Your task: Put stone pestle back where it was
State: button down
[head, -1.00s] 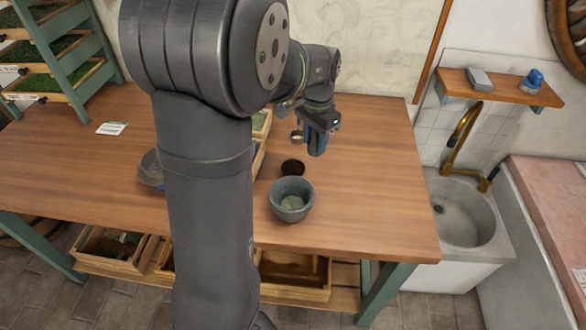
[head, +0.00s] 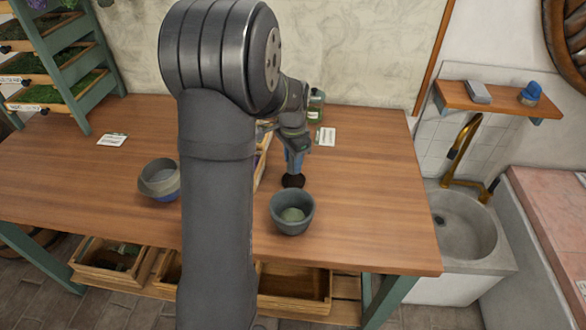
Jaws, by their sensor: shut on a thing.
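My gripper (head: 294,158) is shut, pointing down directly above a dark round disc (head: 293,182) on the wooden table. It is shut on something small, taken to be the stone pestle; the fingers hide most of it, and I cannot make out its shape. I cannot tell whether the held thing touches the disc. A grey stone mortar (head: 292,215) with green matter inside stands just in front of the disc, apart from the gripper.
A grey bowl with a blue lower part (head: 160,180) stands on the left of the table (head: 370,200). A green jar (head: 316,106) and a white card (head: 326,136) are at the back. The table's right side is clear. A sink (head: 465,225) is beyond its right edge.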

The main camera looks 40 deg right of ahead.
jog(key=shift+f, duration=1.9)
jog(key=shift+f, duration=0.15)
jog(key=c, duration=0.9)
grip_release()
notch_tip(320, 180, up, 12)
jog(key=shift+r, duration=0.15)
